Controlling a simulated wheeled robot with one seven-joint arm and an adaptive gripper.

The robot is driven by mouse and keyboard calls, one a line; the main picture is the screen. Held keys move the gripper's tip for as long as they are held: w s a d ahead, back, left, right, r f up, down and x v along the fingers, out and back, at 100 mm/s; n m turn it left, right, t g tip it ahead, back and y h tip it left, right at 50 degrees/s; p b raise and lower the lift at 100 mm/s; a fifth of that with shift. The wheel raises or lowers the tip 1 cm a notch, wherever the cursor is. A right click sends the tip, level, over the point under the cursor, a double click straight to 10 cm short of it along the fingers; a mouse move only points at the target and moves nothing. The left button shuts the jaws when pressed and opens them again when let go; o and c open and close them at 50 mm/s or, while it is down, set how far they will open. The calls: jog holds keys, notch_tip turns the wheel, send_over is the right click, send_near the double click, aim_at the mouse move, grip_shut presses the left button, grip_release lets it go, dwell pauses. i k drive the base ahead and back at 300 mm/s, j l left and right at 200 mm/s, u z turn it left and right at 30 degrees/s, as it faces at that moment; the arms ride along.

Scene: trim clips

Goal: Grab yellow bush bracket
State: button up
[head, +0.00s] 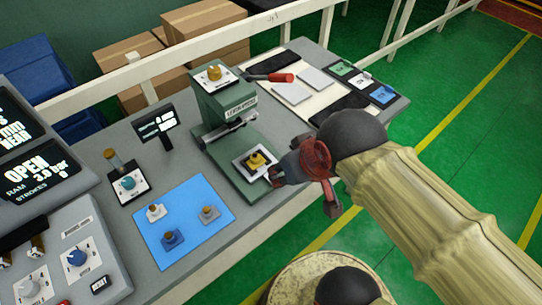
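A yellow bracket with a bush (256,160) sits on the white plate (243,172) at the foot of the green press (222,105). My gripper (276,174) comes in from the right, low beside that plate, with its tips close to the yellow bracket's right side. I cannot tell whether they touch it. The fingers are small and partly hidden by the wrist, so their opening is unclear. A white bracket (155,214), a grey bracket (208,215) and a blue bracket (171,239) stand on the blue mat (190,188), each with a tan bush.
Control panels fill the far left. Pads and coloured cards (342,68) lie at the back right. A white rail runs behind.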

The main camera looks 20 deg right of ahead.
aim_at(253, 164)
jog(key=z, duration=0.25)
jog(key=j+z, duration=0.35)
jog(key=k+j+z, duration=0.15)
jog(key=z, duration=0.2)
jog(key=k+j+z, duration=0.2)
jog(key=j+z, duration=0.15)
jog(key=k+j, duration=0.3)
jog(key=j, duration=0.15)
jog(key=k+j, duration=0.25)
jog(key=j, duration=0.2)
